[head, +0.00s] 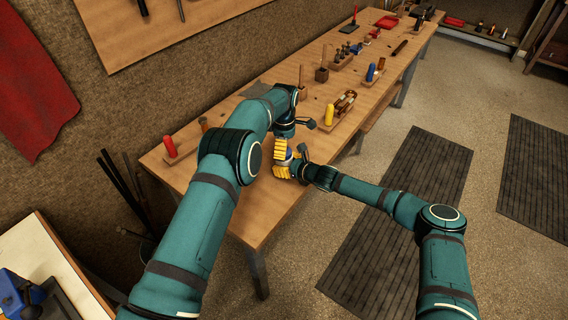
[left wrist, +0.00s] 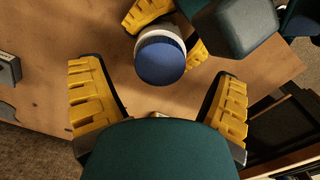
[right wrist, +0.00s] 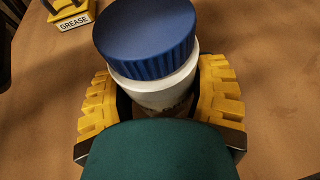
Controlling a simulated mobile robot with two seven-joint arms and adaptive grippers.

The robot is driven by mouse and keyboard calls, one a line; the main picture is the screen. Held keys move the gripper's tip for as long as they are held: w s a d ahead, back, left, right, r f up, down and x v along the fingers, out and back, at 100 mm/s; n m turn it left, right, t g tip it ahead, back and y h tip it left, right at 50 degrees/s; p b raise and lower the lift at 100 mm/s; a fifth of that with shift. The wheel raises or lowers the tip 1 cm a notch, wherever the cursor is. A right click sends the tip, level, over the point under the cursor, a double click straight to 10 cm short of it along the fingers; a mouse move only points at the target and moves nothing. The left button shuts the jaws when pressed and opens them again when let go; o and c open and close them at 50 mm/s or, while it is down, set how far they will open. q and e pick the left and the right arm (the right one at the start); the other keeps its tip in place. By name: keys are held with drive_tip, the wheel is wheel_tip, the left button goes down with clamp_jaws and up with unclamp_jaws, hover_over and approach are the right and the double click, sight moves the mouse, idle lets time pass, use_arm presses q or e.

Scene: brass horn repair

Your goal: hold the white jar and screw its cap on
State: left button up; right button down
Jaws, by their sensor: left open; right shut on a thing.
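The white jar (right wrist: 165,92) stands between the yellow fingers of my right gripper (right wrist: 163,100), which is shut on its sides. The ribbed blue cap (right wrist: 147,38) sits on top of the jar; I cannot tell how tightly it is seated. In the left wrist view the cap (left wrist: 160,61) shows from above, with a white rim of the jar (left wrist: 158,36) behind it. My left gripper (left wrist: 160,100) is open and empty, its fingers spread wide, with the cap just beyond them. In the head view both grippers meet near the bench's front edge and mostly hide the jar.
The wooden bench (head: 222,208) runs away to the upper right. A rack with a yellow-handled tool (head: 330,115), a red-handled tool (head: 171,146) and several blocks stand along it. A white GREASE label (right wrist: 75,23) shows beside the jar.

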use_arm(q)
drive_tip(key=shift+f, duration=1.2)
drive_tip(key=c, duration=1.3)
drive_tip(key=shift+c, duration=0.2)
drive_tip(key=shift+m, duration=0.3)
drive_tip(key=m, duration=1.3)
